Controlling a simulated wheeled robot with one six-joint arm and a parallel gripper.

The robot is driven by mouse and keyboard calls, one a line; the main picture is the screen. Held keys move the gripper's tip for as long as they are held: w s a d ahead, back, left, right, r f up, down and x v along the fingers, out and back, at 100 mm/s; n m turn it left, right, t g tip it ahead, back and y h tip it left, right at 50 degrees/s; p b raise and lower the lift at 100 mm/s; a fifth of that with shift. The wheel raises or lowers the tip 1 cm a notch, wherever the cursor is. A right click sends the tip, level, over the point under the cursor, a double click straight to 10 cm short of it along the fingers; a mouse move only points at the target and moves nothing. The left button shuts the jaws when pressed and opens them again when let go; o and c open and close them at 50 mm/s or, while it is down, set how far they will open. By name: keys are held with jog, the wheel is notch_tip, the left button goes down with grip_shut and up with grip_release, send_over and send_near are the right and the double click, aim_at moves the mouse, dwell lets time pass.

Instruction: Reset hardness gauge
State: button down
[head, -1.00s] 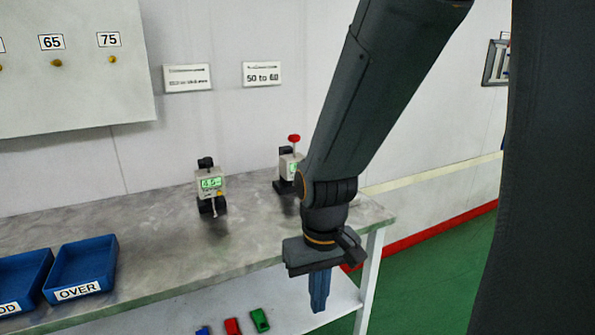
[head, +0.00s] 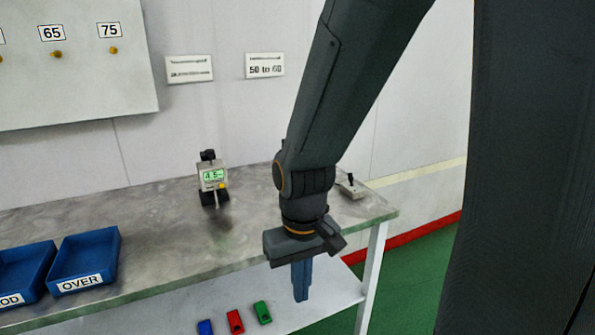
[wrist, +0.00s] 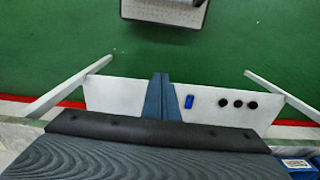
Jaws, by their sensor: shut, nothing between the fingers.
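A small gauge (head: 213,180) with a lit green display reading about 4.5 stands on the bench, left of my arm; whether it is the hardness gauge I cannot tell. The red-knobbed device seen earlier is hidden behind my arm. My gripper (head: 301,283) points down in front of the bench's front edge, right of the gauge and apart from it. In the wrist view its blue fingers (wrist: 157,97) are together with nothing between them.
A small grey box with a black lever (head: 350,188) sits at the bench's right end. Blue trays, one marked OVER (head: 88,258), stand at left. Red (head: 236,321), green (head: 262,312) and blue (head: 205,327) pieces lie on the lower shelf. A "50 to 60" sign (head: 264,66) hangs behind.

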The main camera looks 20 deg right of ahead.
jog(key=shift+w, duration=0.1)
